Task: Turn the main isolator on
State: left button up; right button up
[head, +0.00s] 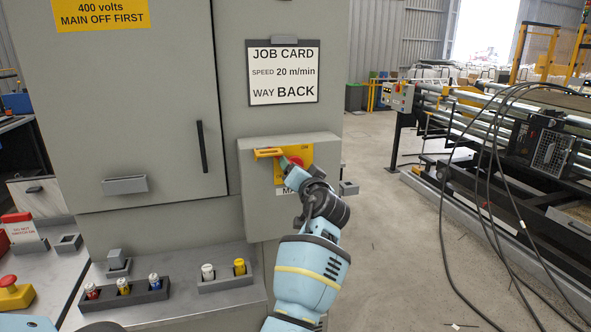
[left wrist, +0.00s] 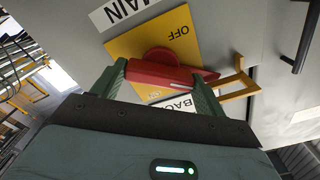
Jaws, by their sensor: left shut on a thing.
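The main isolator is a red rotary handle (left wrist: 160,72) on a yellow plate (left wrist: 187,45) marked OFF and ON. In the head view the plate (head: 279,172) sits on a grey box, and the handle is mostly hidden by my left gripper (head: 289,164). In the left wrist view my left gripper (left wrist: 160,80) is shut on the handle, one finger at each side. The handle's narrow end points right in that view, towards an orange hasp (left wrist: 240,82), not at ON. The hasp (head: 268,153) stands out at the plate's left in the head view. My right gripper is out of view.
A job card (head: 283,72) hangs above the isolator box (head: 263,215). A ledge below carries a tray of fuses (head: 125,293) and a smaller tray (head: 226,281). A red tag (head: 18,218) and an emergency button (head: 10,283) are at left. Open floor (head: 400,260) lies right.

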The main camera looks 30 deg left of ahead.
pick_arm(q)
jog(key=shift+r+m+p, duration=0.1)
jog(key=shift+m+p, duration=0.5)
jog(key=shift+m, duration=4.6)
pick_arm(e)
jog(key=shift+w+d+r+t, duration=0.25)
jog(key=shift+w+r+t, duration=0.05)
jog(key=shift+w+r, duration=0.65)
pick_arm(q)
jog(key=o, duration=1)
jog(key=shift+m, duration=0.3)
jog(key=v, duration=0.7)
jog(key=shift+s+d, duration=0.25)
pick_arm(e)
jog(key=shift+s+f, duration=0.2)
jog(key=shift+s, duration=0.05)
